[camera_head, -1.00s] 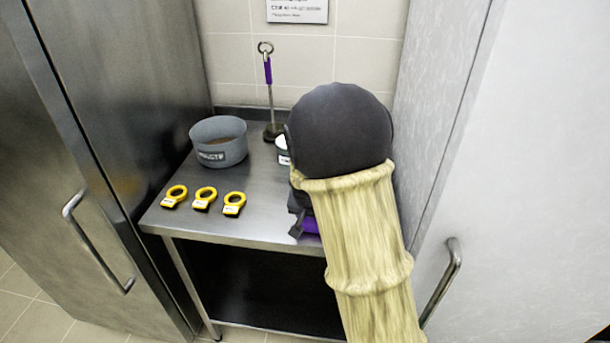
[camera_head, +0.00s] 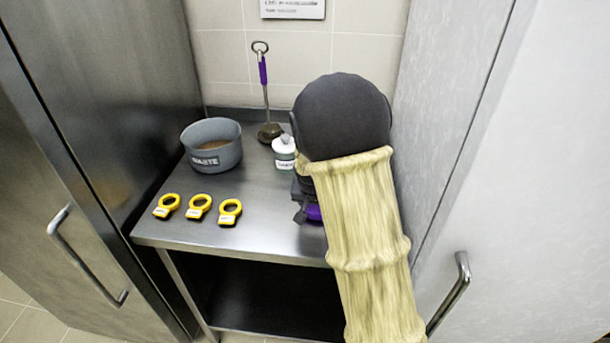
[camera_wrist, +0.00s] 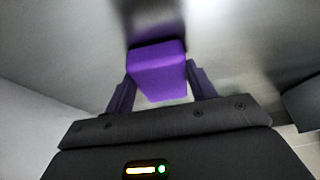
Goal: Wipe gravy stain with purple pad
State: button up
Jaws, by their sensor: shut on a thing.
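The purple pad (camera_wrist: 157,70) is between the two fingers of my gripper (camera_wrist: 160,88) in the wrist view. My gripper is shut on it, above or against the steel surface; I cannot tell whether the pad touches it. In the head view my arm covers most of the gripper, and only a bit of purple (camera_head: 314,212) shows near the table's front right edge. I see no gravy stain in either view; the right part of the table is hidden behind my arm.
The steel table (camera_head: 255,215) holds a grey pot labelled WASTE (camera_head: 212,147), three yellow rings (camera_head: 198,207), a white labelled bottle (camera_head: 284,152) and a purple-handled ladle (camera_head: 264,90). Steel cabinet doors stand left (camera_head: 60,200) and a pale door right (camera_head: 530,180). The table's middle is clear.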

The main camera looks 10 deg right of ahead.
jog(key=shift+w+r+p, duration=0.15)
jog(key=shift+r+p, duration=0.05)
jog(key=shift+r, duration=0.35)
jog(key=shift+w+r+p, duration=0.15)
jog(key=shift+r, duration=0.35)
jog(key=shift+p+v, duration=0.6)
jog(key=shift+v, duration=0.35)
jog(key=shift+s+d+r+p, duration=0.1)
jog(key=shift+d+r+p, duration=0.05)
jog(key=shift+r+p, duration=0.45)
jog(key=shift+s+r+p, duration=0.1)
jog(key=shift+r+p, duration=0.5)
jog(key=shift+r, duration=0.25)
jog(key=shift+r+p, duration=0.5)
jog(key=shift+r, duration=0.2)
jog(key=shift+f, duration=0.1)
